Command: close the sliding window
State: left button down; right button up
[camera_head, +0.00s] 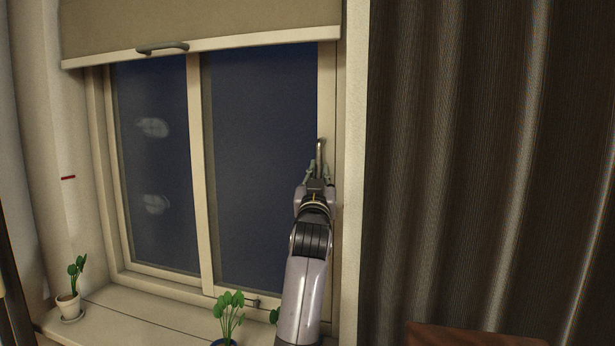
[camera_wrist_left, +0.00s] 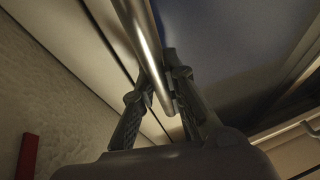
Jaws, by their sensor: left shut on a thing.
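The sliding window has a cream frame and two dark panes, a left pane (camera_head: 150,165) and a right pane (camera_head: 262,160). A metal bar handle (camera_head: 320,152) stands upright on the right stile of the right sash, close to the right jamb. My left gripper (camera_head: 318,178) is shut on this handle. In the left wrist view the shiny handle bar (camera_wrist_left: 143,40) runs between the fingers of the gripper (camera_wrist_left: 166,85). My arm hides the lower right corner of the sash, so I cannot tell whether a gap remains there. My right gripper is not in view.
A rolled blind (camera_head: 200,18) with a pull (camera_head: 162,47) covers the window top. Potted plants stand on the sill (camera_head: 130,312), one at the left (camera_head: 67,304) and one by my arm (camera_head: 228,318). A dark curtain (camera_head: 490,170) hangs at the right.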

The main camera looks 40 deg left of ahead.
pick_arm(q)
jog(key=shift+w+d+f, duration=0.1)
jog(key=shift+d+f, duration=0.05)
jog(key=c, duration=2)
grip_release()
jog(key=shift+o, duration=0.5)
jog(key=shift+d, duration=0.15)
jog(key=v, duration=1.2)
